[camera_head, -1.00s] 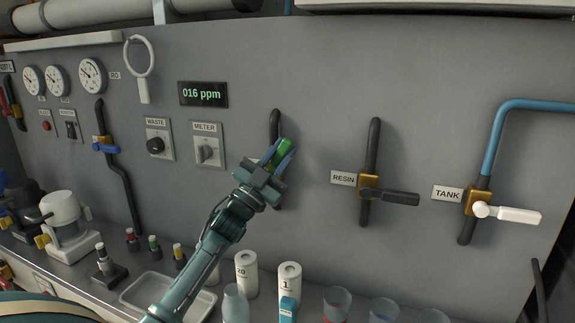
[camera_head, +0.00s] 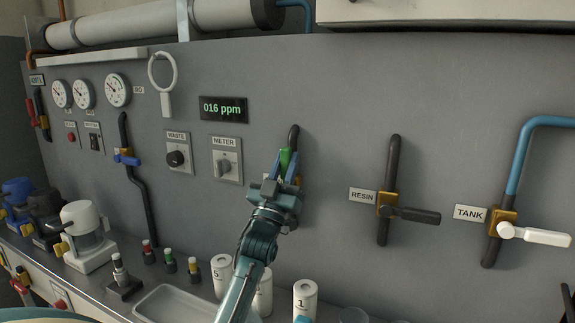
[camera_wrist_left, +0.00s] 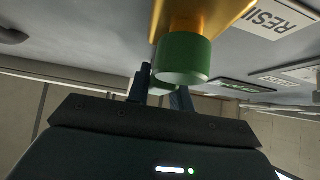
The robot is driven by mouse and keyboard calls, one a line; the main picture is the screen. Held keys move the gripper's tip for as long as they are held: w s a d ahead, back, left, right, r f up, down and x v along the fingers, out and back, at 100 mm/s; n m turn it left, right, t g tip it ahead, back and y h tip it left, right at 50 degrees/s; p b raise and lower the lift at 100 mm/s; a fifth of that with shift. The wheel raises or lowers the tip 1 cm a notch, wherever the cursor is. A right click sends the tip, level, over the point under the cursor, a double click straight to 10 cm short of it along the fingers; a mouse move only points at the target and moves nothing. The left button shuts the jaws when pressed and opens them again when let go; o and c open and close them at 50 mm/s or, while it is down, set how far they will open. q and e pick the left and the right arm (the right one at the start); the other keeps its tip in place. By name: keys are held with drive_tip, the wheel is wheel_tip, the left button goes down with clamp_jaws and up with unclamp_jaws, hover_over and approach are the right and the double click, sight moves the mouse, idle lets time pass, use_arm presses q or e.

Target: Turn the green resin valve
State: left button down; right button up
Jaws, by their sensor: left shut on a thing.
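The green valve handle (camera_head: 285,160) points almost straight up in front of a dark pipe on the grey panel. My left gripper (camera_head: 288,168) is shut on it, with a finger on each side, and hides most of the valve body. In the left wrist view the round green handle (camera_wrist_left: 184,58) sits between the fingers (camera_wrist_left: 160,85), against a brass body (camera_wrist_left: 200,14). A RESIN label (camera_wrist_left: 280,15) is beside that body. My right gripper is in neither view.
To the right are a black-handled valve (camera_head: 415,214) beside another RESIN label (camera_head: 363,196) and a white-handled TANK valve (camera_head: 535,235). WASTE (camera_head: 176,158) and METER (camera_head: 224,167) knobs are to the left. White canisters (camera_head: 305,298) and a tray (camera_head: 175,305) stand below.

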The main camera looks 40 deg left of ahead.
use_arm(q)
drive_tip(key=c, duration=1.2)
unclamp_jaws()
drive_tip(key=shift+c, duration=0.2)
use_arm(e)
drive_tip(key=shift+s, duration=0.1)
use_arm(q)
drive_tip(key=b+v, duration=0.2)
drive_tip(key=v, duration=1.1)
drive_tip(key=shift+b, duration=0.4)
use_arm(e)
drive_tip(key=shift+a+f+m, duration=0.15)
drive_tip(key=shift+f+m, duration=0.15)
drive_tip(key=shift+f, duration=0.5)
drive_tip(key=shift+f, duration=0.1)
